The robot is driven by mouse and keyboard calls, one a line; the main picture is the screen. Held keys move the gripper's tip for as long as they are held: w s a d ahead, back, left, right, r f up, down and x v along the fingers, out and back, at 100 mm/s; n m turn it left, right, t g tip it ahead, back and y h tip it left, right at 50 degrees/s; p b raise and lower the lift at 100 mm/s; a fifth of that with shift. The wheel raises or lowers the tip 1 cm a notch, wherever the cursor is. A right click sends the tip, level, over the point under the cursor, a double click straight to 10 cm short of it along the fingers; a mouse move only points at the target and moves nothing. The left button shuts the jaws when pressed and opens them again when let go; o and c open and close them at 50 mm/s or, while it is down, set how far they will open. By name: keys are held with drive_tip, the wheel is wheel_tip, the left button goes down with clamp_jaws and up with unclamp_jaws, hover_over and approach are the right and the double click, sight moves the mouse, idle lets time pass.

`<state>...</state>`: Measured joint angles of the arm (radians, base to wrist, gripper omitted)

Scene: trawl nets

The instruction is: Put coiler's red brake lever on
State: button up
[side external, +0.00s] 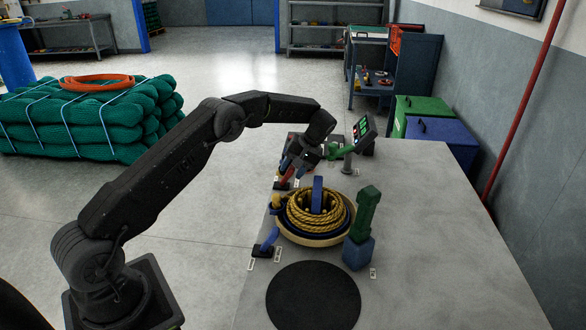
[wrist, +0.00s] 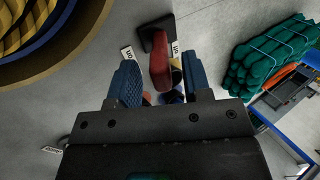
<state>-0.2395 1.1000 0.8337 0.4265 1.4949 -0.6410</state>
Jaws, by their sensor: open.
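The red brake lever (side external: 286,175) stands on a dark base at the far left edge of the table, partly hidden by my gripper. In the wrist view the red lever (wrist: 159,64) reaches from its dark base in between my two blue fingers. My gripper (wrist: 162,82) is open around the lever's end, with a gap visible on both sides. In the side view my gripper (side external: 292,164) points down at the lever. Small white labels (wrist: 128,53) lie on either side of the lever base; I cannot read them surely. The coiler (side external: 316,240) holds yellow rope around a blue post.
A blue lever (side external: 268,243) with white labels stands at the near left of the coiler. A green lever (side external: 343,153) sits beside a control panel (side external: 363,128) behind. A green post on a blue block (side external: 358,253) stands at right. The table's right side is clear.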

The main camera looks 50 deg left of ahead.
drive_tip(key=v, duration=0.7)
drive_tip(key=shift+r, duration=0.25)
drive_tip(key=shift+r, duration=0.1)
